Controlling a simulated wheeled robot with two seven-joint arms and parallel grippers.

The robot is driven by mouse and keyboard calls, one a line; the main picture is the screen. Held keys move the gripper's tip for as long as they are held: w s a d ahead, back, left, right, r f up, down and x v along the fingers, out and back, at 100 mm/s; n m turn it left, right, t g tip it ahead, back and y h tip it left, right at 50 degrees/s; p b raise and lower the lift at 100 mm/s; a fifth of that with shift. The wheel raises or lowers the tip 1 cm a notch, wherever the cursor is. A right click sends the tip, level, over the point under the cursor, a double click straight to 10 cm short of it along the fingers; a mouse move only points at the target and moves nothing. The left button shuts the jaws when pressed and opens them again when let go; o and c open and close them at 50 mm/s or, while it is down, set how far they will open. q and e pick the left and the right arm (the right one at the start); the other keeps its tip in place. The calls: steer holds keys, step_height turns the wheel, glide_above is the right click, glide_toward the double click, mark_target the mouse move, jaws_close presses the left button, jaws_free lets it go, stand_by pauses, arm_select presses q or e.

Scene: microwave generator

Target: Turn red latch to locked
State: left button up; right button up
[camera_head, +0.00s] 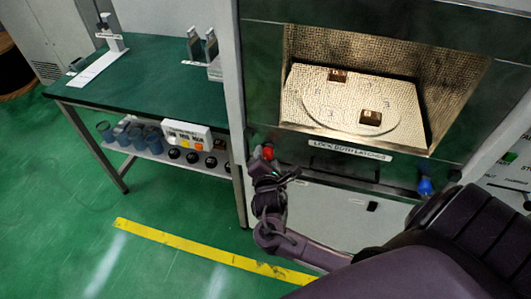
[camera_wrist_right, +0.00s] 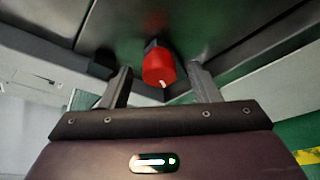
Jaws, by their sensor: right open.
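The red latch (camera_head: 267,152) is a small red knob at the lower left corner of the microwave front, left of the "LOCK BOTH LATCHES" label. My right gripper (camera_head: 262,160) is right at it, its arm reaching in from the lower right. In the right wrist view the red latch (camera_wrist_right: 158,66) shows between the two spread fingers of my right gripper (camera_wrist_right: 160,76), with visible gaps on both sides. A short white mark shows at the knob's lower edge. I cannot tell whether the fingertips reach around the knob. My left gripper is not in view.
A blue latch (camera_head: 425,186) sits at the lower right of the microwave front. The lit chamber holds a round plate (camera_head: 335,115) with small brown blocks. A green-topped bench (camera_head: 150,80) stands close on the left, with a button box (camera_head: 187,134) below. The green floor in front is open.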

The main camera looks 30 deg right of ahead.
steer(key=shift+x, duration=1.25)
